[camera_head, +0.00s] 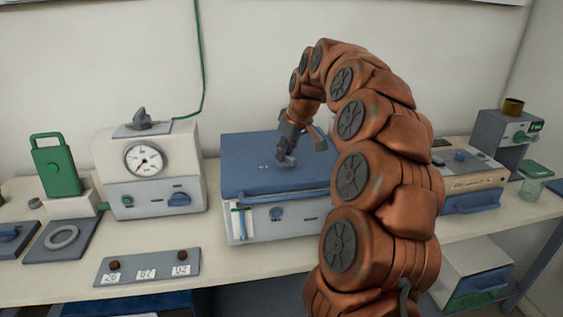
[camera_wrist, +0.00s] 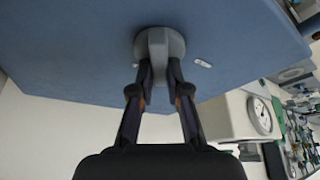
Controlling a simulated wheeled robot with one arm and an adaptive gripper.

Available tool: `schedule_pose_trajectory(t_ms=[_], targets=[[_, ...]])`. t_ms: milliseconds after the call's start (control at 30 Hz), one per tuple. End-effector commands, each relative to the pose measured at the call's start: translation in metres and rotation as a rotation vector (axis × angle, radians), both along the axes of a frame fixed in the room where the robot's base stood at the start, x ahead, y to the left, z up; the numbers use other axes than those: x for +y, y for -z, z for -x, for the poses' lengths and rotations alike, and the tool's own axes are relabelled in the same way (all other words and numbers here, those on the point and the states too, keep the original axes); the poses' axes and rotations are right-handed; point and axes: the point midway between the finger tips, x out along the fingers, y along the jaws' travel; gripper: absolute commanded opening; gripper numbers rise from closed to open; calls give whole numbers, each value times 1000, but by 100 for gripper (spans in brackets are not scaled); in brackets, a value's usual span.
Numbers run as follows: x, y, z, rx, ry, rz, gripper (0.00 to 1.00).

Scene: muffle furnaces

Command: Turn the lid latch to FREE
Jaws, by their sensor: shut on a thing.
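The lid latch is a grey knob (camera_head: 286,161) on top of the blue lid (camera_head: 245,152) of the middle furnace. In the wrist view the knob (camera_wrist: 160,45) is round with a raised bar, and the blue lid (camera_wrist: 80,45) fills the upper part. My gripper (camera_head: 289,147) reaches down onto the knob from above. In the wrist view my gripper (camera_wrist: 160,75) has a finger on each side of the knob's bar and is shut on it. The fingertips hide part of the bar. A small pale mark (camera_wrist: 203,63) lies beside the knob; its lettering is too small to read.
A cream unit with a dial (camera_head: 145,161) stands left of the furnace, and a green-handled block (camera_head: 57,167) is further left. A grey panel with numbered tags (camera_head: 148,267) lies at the bench front. Another furnace (camera_head: 468,180) stands to the right, partly behind my arm.

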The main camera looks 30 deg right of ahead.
Motion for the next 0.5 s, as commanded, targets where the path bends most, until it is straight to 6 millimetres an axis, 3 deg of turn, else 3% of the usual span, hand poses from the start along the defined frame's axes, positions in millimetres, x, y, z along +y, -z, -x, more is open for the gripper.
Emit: schedule_pose_trajectory(t_ms=[500], targets=[[-2,0,0,-7,428,1,0]])
